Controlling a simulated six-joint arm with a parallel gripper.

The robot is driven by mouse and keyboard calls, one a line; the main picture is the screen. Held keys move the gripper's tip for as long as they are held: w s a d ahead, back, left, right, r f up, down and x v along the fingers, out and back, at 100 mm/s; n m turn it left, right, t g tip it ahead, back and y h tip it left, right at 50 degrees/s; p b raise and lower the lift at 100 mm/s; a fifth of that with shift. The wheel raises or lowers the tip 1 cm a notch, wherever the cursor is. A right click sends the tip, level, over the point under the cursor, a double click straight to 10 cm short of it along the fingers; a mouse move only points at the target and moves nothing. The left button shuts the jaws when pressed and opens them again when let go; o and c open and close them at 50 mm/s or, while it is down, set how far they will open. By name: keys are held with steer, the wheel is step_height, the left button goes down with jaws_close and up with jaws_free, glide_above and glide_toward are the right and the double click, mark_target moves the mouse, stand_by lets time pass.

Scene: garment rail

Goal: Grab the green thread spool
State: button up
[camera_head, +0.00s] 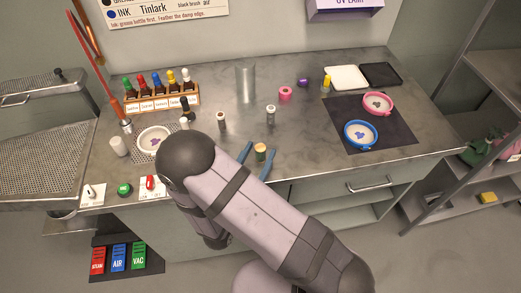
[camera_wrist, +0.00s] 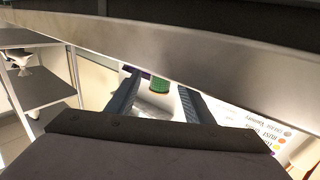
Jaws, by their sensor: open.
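A small spool (camera_head: 261,152) with a pale tan top and a dark green body stands near the front edge of the steel worktop (camera_head: 225,150). The green spool shows in the wrist view (camera_wrist: 160,84), between the far ends of the fingers. My gripper (camera_head: 258,158) is open, with one blue finger on each side of the spool in the head view. It also shows in the wrist view (camera_wrist: 160,97). I cannot tell whether a finger touches the spool. The spool's lower part is partly hidden in the head view.
Two other pale-topped spools (camera_head: 221,121) (camera_head: 271,114) stand farther back. A metal cylinder (camera_head: 245,84), a pink roll (camera_head: 285,94) and a purple item (camera_head: 303,82) are behind. A bottle rack (camera_head: 162,100) is left; blue (camera_head: 375,144) and pink (camera_head: 391,103) hoops lie on a dark mat (camera_head: 341,127).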

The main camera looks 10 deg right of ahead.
mark_target(261, 147)
steer(key=shift+x, duration=0.85)
steer(key=c, duration=1.1)
steer(key=shift+r, duration=0.15)
steer(key=shift+r, duration=4.9)
